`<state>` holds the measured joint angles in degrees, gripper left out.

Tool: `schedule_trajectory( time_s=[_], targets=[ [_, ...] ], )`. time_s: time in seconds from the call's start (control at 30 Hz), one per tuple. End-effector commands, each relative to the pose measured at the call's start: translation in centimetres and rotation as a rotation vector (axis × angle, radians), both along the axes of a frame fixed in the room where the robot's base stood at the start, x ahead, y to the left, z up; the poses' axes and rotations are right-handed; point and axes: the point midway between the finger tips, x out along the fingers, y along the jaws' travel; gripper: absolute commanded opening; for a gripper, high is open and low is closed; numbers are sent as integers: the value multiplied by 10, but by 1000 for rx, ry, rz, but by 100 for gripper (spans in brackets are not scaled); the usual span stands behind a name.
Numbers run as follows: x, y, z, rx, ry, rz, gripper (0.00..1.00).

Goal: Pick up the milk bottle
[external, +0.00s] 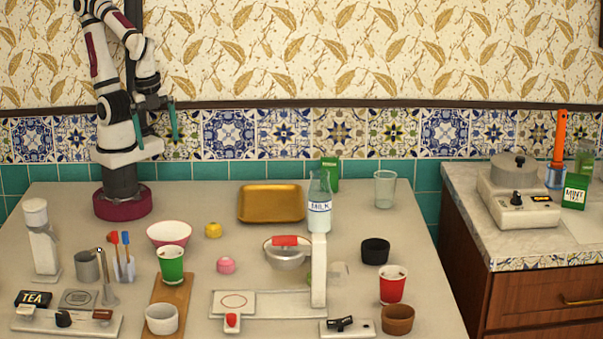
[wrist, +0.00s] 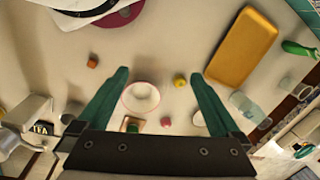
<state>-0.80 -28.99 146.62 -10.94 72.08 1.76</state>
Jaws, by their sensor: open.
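The milk bottle (external: 319,208) is clear with a white lower part and a "MILK" label. It stands upright on the table right of centre in the external view, behind the white stand. In the wrist view a clear bottle shape (wrist: 246,106), which looks like the milk bottle, lies right of the right finger. My gripper (external: 156,124) is raised high above the back left of the table, far to the left of the bottle. Its teal fingers are spread apart with nothing between them, as the wrist view (wrist: 160,76) also shows.
A golden tray (external: 271,204) lies left of the bottle. A green container (external: 329,174) stands behind it and a clear glass (external: 385,189) to its right. Several cups crowd the front; the back-left tabletop is fairly clear.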

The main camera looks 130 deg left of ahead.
Motion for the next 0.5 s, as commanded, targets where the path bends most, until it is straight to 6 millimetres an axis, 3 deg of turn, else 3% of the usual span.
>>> schedule_trajectory(
  time_s=[0.17,0.2,0.3,0.4,0.5],
  targets=[
    [107,19,-49,-77,-288,211,100],
    [133,30,-60,-90,-379,261,100],
    [187,65,-83,-107,-610,380,100],
    [219,105,-100,-108,-839,503,100],
    [228,143,-110,-95,-1030,620,100]
  ],
)
